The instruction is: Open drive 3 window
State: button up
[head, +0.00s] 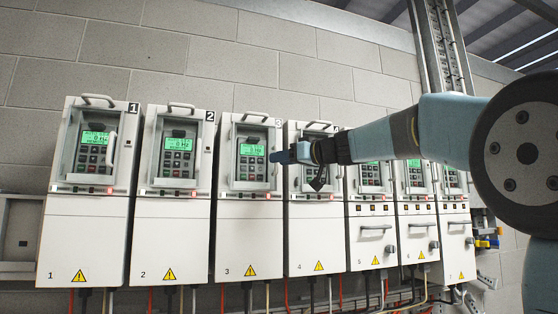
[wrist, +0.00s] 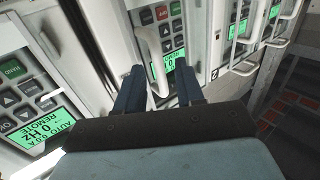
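Drive 3 (head: 249,225) is the third white cabinet from the left in the head view. Its upper window (head: 251,160) looks closed over a green display and keypad. My gripper (head: 281,157) is at the window's right edge, which it partly covers in the head view. In the wrist view, which shows the drives roughly upside down, my gripper (wrist: 158,88) is open with two dark fingers. A pale upright window handle (wrist: 153,60), seemingly drive 3's, shows between and beyond the fingertips. I cannot tell whether the fingers reach around it.
Drives 1 (head: 84,235) and 2 (head: 170,235) stand to the left. Drive 4 (head: 315,240) stands close on the right, partly behind my arm, with more drives beyond. In the wrist view, drive 4's handle (wrist: 40,42) is left of my fingers. Cables hang below.

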jog(key=shift+w+a, duration=0.25)
jog(key=shift+a, duration=0.1)
grip_shut()
dwell(0.5)
